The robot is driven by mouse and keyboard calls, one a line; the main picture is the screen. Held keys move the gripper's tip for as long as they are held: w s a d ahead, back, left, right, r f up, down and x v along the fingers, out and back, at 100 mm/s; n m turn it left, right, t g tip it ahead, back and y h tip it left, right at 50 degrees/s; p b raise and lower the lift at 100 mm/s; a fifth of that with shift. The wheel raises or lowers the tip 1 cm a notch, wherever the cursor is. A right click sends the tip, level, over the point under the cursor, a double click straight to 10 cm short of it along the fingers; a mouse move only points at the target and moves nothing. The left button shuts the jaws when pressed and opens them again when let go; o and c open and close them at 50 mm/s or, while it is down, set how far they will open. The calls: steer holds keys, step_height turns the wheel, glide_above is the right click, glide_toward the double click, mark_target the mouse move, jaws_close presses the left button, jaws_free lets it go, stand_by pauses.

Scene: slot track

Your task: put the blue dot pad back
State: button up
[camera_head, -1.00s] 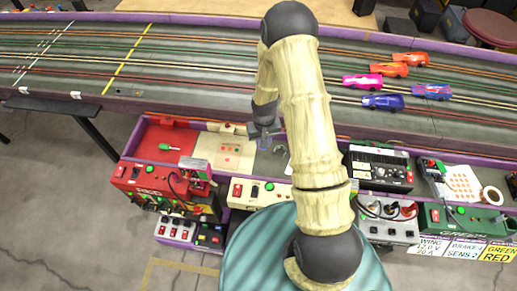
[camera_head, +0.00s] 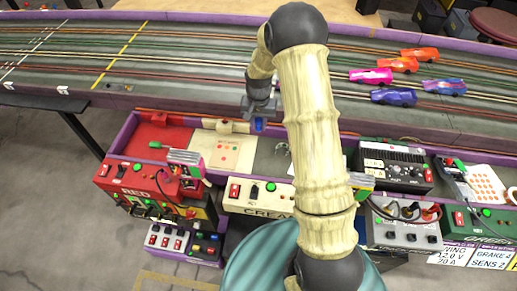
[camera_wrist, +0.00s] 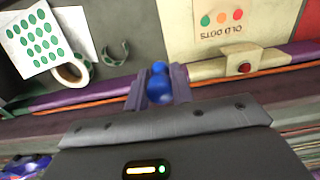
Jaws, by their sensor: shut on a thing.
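My gripper (camera_head: 259,114) hangs over the near purple edge of the track, just behind the cream station. It is shut on a small rounded blue piece, the blue dot pad (camera_wrist: 159,85), which sits between the fingers in the wrist view. The pad also shows as a blue patch (camera_head: 258,125) below the fingers in the head view. The same panel is in the head view (camera_head: 207,160), left of and nearer than the gripper.
A sheet of green dots (camera_wrist: 36,40) and a tape roll (camera_wrist: 72,72) lie on the grey tray at upper left in the wrist view. A red station (camera_head: 130,182) stands left. A black power box (camera_head: 393,165) stands right. Several cars (camera_head: 394,97) are on the track.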

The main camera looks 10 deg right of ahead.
steer(key=shift+f, duration=0.1)
step_height(320, 180, down, 6)
steer(key=shift+w+f, duration=0.1)
stand_by(0.3)
steer(key=shift+f, duration=1.8)
steer(key=shift+f, duration=0.15)
steer(key=o, duration=1)
